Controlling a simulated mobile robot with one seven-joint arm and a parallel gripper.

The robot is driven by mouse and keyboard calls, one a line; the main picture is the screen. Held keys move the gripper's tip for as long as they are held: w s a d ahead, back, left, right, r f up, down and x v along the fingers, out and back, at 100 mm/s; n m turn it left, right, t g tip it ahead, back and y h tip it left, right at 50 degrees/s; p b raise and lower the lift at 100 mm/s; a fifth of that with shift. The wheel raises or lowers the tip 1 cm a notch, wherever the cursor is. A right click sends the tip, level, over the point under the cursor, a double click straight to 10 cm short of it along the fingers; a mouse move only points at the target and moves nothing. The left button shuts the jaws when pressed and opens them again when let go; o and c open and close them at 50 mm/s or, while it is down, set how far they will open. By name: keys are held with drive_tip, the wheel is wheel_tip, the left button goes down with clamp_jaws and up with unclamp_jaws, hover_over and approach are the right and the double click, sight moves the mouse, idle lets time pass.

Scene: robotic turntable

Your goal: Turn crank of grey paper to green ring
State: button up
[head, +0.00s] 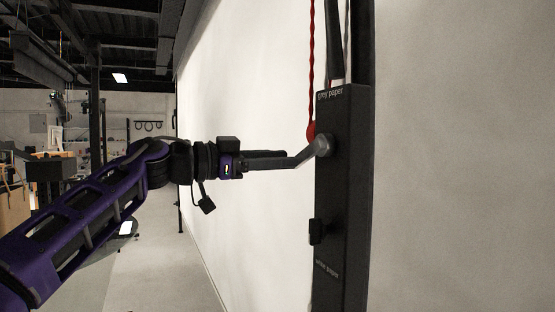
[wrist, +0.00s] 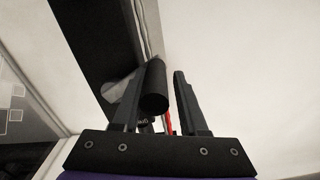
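The crank of the grey paper (head: 307,153) sits on a dark upright post (head: 342,195), below a "grey paper" label. Its grey arm slants from a round hub down and left toward my gripper (head: 280,158). In the wrist view its black cylindrical handle (wrist: 155,87) lies between the two fingers of my gripper (wrist: 158,85). The left finger is close beside the handle; a gap shows between the handle and the right finger, so the gripper looks open around it. A red ring or ball (head: 311,131) shows beside the hub. No green ring is visible.
A second, black crank (head: 316,232) is lower on the same post, above a "white paper" label. A red cord (head: 311,60) hangs above the post. A large white backdrop (head: 240,90) stands behind. Open floor (head: 160,270) lies to the left.

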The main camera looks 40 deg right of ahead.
drive_tip(key=shift+a+r, duration=0.1)
clamp_jaws()
drive_tip(key=shift+w, duration=0.1)
idle(0.9)
